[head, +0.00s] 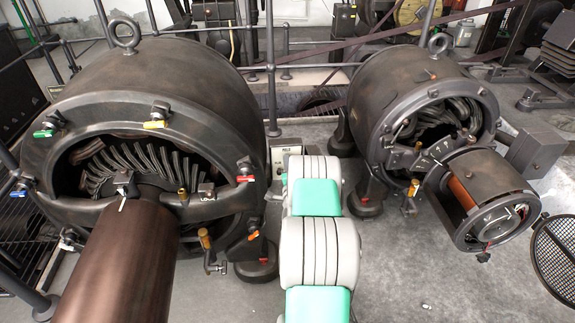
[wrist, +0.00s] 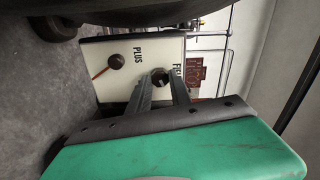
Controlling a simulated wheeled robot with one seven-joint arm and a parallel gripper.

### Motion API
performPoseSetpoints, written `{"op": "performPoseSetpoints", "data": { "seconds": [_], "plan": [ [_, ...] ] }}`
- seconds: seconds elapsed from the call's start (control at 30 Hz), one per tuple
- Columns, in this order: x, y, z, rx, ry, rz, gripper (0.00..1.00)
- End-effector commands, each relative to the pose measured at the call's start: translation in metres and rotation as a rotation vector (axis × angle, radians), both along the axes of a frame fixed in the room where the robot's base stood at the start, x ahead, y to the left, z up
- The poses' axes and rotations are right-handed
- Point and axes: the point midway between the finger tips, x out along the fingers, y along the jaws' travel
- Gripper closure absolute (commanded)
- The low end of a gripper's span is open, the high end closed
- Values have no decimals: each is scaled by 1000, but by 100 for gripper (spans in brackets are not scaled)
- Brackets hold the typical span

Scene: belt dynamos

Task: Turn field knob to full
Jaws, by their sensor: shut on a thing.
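A white panel (wrist: 104,82) on a dark box shows in the wrist view, turned on its side, with the word PLUS and a partly hidden label beginning "Fi". A dark round knob (wrist: 160,77) sits beside that label. My gripper (wrist: 161,80) has its two grey fingers closed on this knob, one on each side. Another dark knob (wrist: 116,61), with an orange pointer, sits by PLUS, clear of the fingers. In the head view the panel (head: 285,142) shows only its top part, behind my arm. My fingers and the knobs are hidden there.
A large dynamo (head: 190,80) stands left of the panel and a smaller one (head: 385,80) stands right. Metal railings (head: 270,75) run behind. A mesh guard (head: 555,255) is at the right edge. Grey floor (head: 400,270) is open at the front right.

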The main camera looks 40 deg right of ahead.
Motion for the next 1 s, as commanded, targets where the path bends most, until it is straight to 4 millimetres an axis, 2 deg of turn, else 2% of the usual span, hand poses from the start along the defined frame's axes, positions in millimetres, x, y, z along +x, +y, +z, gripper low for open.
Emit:
{"op": "performPoseSetpoints", "data": {
  "seconds": [1.0],
  "plan": [
    [-1, -1, 1, 797, -543, -2, 100]
  ]
}}
